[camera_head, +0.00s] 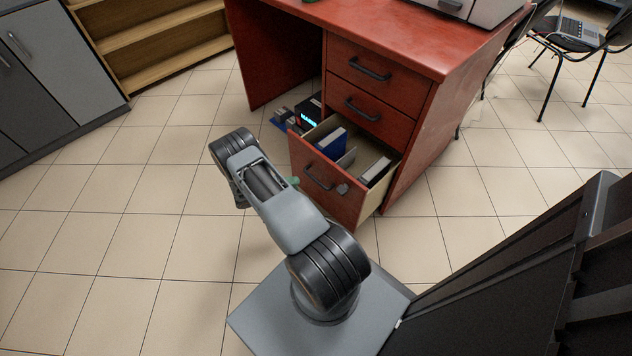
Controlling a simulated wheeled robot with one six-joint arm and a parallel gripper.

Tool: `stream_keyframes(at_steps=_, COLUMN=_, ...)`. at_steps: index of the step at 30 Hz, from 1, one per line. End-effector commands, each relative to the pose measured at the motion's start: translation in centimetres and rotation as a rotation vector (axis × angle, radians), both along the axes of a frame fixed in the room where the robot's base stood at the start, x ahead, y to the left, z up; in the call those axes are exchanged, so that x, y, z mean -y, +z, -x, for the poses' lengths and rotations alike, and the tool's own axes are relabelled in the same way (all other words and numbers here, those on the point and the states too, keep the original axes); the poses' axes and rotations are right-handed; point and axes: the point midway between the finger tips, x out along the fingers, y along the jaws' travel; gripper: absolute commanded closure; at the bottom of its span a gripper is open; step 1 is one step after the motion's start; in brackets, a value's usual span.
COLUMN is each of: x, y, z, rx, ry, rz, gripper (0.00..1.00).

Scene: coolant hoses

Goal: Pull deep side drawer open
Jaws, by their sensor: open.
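The deep side drawer (335,197) is the lowest one in the red desk's right-hand pedestal. It stands partly open, and its inside shows a blue binder (331,143) and other upright files (374,171). Its dark bar handle (317,179) is on the red front. My arm reaches up from the lower middle and bends back toward the drawer. My gripper (294,182) is mostly hidden behind my forearm, with only a small greenish part showing close to the left of the handle. I cannot tell whether it touches the handle. A small grey piece shows at the handle's right end.
Two shut drawers, upper (370,70) and middle (362,109), sit above it. A small dark device with a lit display (309,118) stands on the floor left of the drawer. Tiled floor is clear in front and left. A dark cabinet (520,270) stands at lower right.

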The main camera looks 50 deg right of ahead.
Motion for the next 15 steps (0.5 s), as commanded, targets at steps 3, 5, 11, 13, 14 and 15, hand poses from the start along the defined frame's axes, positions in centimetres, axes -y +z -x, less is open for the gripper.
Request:
stream_keyframes(at_steps=3, x=2.2, y=-0.6, z=1.2, rx=0.001, ry=-0.005, rz=0.000, gripper=0.59)
stream_keyframes(at_steps=5, x=3.2, y=-0.8, z=1.7, rx=0.002, ry=-0.005, rz=-0.001, gripper=0.59)
stream_keyframes(at_steps=11, x=5.9, y=-1.3, z=3.1, rx=0.003, ry=-0.005, rz=0.000, gripper=0.59)
stream_keyframes(at_steps=13, x=6.6, y=-1.5, z=3.4, rx=0.004, ry=-0.003, rz=0.000, gripper=0.59)
stream_keyframes(at_steps=14, x=6.9, y=-1.5, z=3.6, rx=0.004, ry=-0.003, rz=0.000, gripper=0.59)
stream_keyframes(at_steps=15, x=7.2, y=-1.6, z=3.7, rx=0.004, ry=-0.004, rz=0.000, gripper=0.59)
